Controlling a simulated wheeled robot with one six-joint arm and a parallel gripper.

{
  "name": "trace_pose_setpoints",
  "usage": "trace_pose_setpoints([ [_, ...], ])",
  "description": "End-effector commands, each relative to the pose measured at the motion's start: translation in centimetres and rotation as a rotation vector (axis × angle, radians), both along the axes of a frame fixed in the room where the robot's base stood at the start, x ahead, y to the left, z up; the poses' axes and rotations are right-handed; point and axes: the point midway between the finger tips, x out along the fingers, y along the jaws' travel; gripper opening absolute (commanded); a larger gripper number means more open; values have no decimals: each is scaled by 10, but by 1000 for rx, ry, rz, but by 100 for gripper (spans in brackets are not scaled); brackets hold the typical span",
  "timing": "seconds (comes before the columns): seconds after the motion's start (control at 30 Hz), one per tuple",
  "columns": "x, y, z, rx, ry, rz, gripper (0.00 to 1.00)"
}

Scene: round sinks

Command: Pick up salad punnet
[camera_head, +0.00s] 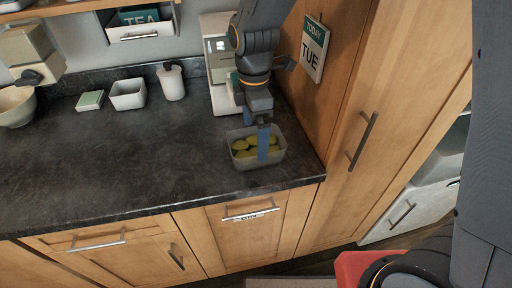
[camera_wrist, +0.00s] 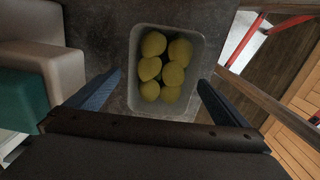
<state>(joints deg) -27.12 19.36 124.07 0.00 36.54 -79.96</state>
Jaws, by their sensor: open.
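The salad punnet is a grey open tub (camera_head: 243,164) holding several round yellow-green pieces. It stands upright on the dark counter near its right end. In the wrist view the tub (camera_wrist: 198,62) is at the upper middle, with the yellow-green pieces (camera_wrist: 165,70) inside. My gripper (camera_head: 264,143) points down over the tub, and one blue finger hides part of it and its contents. In the wrist view my gripper (camera_wrist: 159,78) is open and empty, with one finger toward each side of the tub. I cannot tell how far the fingertips are above the rim.
A white coffee machine (camera_head: 215,62) stands just behind the tub. A tall wooden cabinet (camera_head: 340,110) with a calendar sign (camera_head: 314,48) rises close on the right. A white dispenser (camera_head: 172,82) and a small white container (camera_head: 127,95) stand at the back. The counter (camera_head: 100,160) is clear to the left.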

Motion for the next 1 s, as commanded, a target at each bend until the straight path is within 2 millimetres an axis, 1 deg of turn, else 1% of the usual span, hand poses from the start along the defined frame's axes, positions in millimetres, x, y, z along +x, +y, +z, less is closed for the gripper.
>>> trace_pose_setpoints([
  [0.17, -4, -1, -21, -2, 4, 0, 100],
  [0.3, -4, -1, -37, -2, 4, 2, 100],
  [0.43, -4, 0, -44, 0, 1, 3, 100],
  [0.67, -4, 0, -45, 0, 0, 4, 100],
  [0.77, -4, 0, -45, 0, 0, 5, 85],
  [0.9, -4, 1, -45, 0, 0, 5, 61],
  [1.0, -4, 1, -45, 0, 0, 5, 60],
])
